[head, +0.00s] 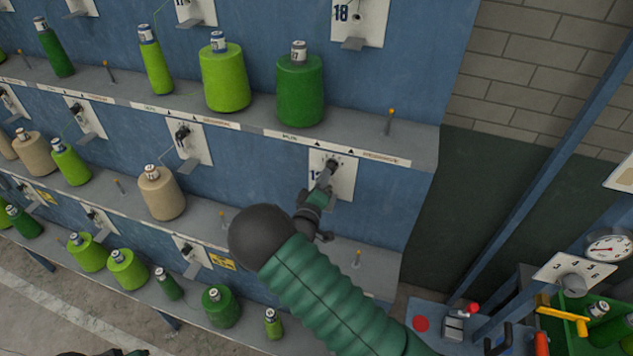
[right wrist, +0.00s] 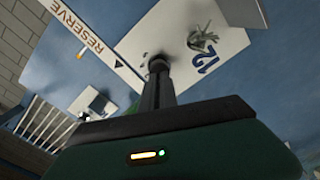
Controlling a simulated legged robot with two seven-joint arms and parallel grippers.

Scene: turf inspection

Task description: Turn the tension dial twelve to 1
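The plate of dial twelve (head: 345,178) is white and sits on the blue panel under the upper shelf. In the right wrist view its blue number 12 (right wrist: 200,66) shows beside a small metal thread guide. The dial (right wrist: 158,62) is a small dark knob at my fingertips. My right gripper (head: 325,182) reaches up to it from below, its fingers closed around the knob. The fingers cover most of the dial, so its pointer setting cannot be read. Only a dark and green piece, apparently of my left gripper (head: 105,352), shows at the bottom edge of the head view.
Green yarn cones (head: 299,88) stand on the shelf above the dial. A beige cone (head: 161,194) stands to the left. Other dial plates (head: 188,145) line the panel. A control box with a red button (head: 421,324), a gauge (head: 608,246) and a crate stand at lower right.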

